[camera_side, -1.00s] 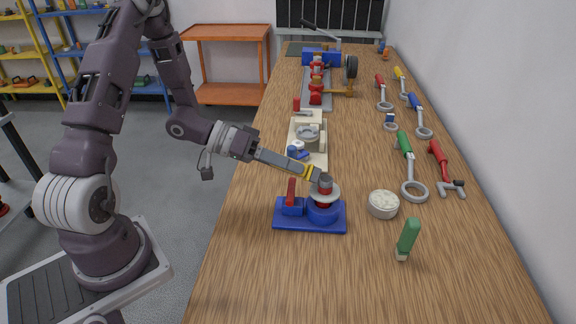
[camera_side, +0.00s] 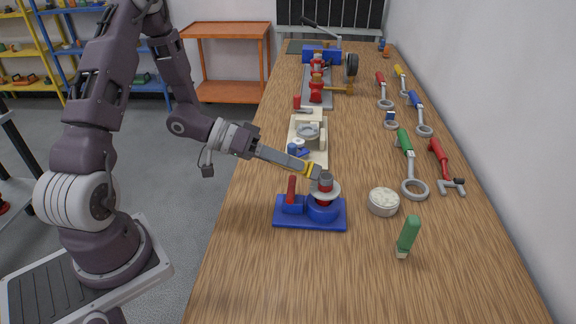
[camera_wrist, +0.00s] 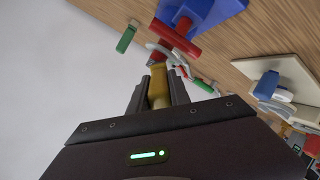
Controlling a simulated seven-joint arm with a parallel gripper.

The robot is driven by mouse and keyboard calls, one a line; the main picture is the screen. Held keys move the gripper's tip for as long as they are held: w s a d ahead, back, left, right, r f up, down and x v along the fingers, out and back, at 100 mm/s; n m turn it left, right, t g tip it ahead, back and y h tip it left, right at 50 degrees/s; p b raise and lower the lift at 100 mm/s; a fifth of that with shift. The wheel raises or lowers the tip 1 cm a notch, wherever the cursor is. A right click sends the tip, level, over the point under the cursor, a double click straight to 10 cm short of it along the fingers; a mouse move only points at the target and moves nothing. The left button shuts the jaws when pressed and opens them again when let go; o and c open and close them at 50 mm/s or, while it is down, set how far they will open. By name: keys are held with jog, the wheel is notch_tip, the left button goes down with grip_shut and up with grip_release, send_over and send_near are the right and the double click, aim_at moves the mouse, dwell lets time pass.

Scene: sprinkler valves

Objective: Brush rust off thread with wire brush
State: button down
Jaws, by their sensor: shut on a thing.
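The valve (camera_side: 324,196) stands upright in a blue stand (camera_side: 320,224) with a red handle (camera_side: 291,190) on the bench. My gripper (camera_side: 306,170) is shut on the yellow handle of the wire brush (camera_side: 310,170), just left of the thread. The brush's dark head is at or against the thread; I cannot tell if it touches. In the wrist view the yellow handle (camera_wrist: 158,85) sits between my fingers, and the stand's red handle (camera_wrist: 176,38) shows beyond. Rust is too small to judge.
A round pale tin (camera_side: 383,202) and a green-handled brush (camera_side: 407,236) lie to the right. Several wrenches, including a green one (camera_side: 405,145), line the right side. A beige fixture (camera_side: 308,135) is behind the stand. The front of the bench (camera_side: 300,285) is clear.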

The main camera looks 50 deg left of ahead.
jog(key=shift+s+d, duration=0.75)
jog(key=shift+s, duration=0.05)
jog(key=shift+w+a, duration=0.75)
jog(key=shift+a, duration=0.05)
jog(key=shift+d, duration=0.1)
jog(key=shift+s+d, duration=0.75)
jog(key=shift+w+a, duration=0.8)
